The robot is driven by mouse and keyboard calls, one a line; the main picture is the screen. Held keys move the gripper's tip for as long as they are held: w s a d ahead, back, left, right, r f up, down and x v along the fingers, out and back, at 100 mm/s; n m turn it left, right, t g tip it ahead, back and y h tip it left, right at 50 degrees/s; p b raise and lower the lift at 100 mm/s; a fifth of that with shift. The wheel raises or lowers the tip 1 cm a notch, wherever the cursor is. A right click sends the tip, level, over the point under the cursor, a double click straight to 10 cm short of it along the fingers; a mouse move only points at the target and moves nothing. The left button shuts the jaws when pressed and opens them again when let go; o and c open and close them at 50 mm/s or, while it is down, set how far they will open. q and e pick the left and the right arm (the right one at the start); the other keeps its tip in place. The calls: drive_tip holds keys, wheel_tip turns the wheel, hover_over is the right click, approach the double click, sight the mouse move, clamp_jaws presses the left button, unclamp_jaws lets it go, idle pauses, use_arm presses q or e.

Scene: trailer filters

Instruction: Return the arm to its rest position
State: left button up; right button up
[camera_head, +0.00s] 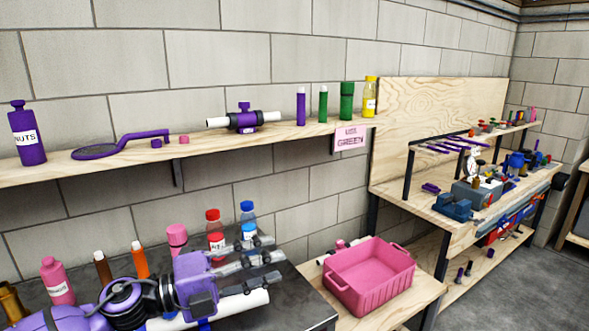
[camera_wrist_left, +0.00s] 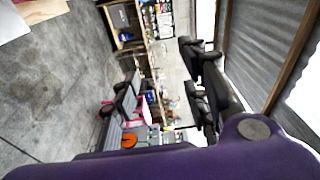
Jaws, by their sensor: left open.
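My left arm comes in from the lower left of the head view. Its purple left gripper (camera_head: 272,262) is open, with its dark fingers pointing right above the dark bench, in front of the bottles and left of the pink crate. The left gripper also shows in the wrist view (camera_wrist_left: 165,92), where its dark fingers are spread apart and no object shows between them. My right arm and gripper are not in view.
The dark bench (camera_head: 318,309) carries red-capped (camera_head: 214,232) and blue-capped (camera_head: 248,222) bottles behind the gripper. A pink crate (camera_head: 372,300) sits to the right. The wall shelf (camera_head: 215,150) hangs above. Grey floor (camera_head: 520,285) is clear at the lower right.

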use_arm(q)
drive_tip(key=a+f+n+t+y+p, duration=0.1)
drive_tip(key=a+f+n+t+y, duration=0.3)
drive_tip(key=f+n, duration=0.35)
drive_tip(key=a+f+n+t+y, duration=0.4)
drive_tip(key=f+n+t, duration=0.15)
drive_tip(key=n, duration=0.25)
drive_tip(key=s+a+f+n+g+y, duration=0.25)
drive_tip(key=s+f+n, duration=0.2)
drive_tip(key=f, duration=0.35)
drive_tip(key=s+a+f+n+g+y, duration=0.1)
drive_tip(key=s+a+f+n+y, duration=0.15)
drive_tip(key=s+f, duration=0.45)
drive_tip(key=s+f+n+g+y, duration=0.1)
drive_tip(key=s+f+n, duration=0.1)
drive_tip(key=s+f, duration=0.2)
drive_tip(key=s+f+n+g+y+p, duration=0.1)
drive_tip(key=s+f, duration=0.4)
drive_tip(key=s, duration=0.6)
drive_tip(key=s+a+f+n+g+y+p, duration=0.1)
drive_tip(key=s+f+n, duration=0.3)
drive_tip(key=s, duration=0.4)
drive_tip(key=shift+s+f+n+g, duration=0.2)
drive_tip(key=shift+f+n+g, duration=0.2)
drive_tip(key=shift+g, duration=0.5)
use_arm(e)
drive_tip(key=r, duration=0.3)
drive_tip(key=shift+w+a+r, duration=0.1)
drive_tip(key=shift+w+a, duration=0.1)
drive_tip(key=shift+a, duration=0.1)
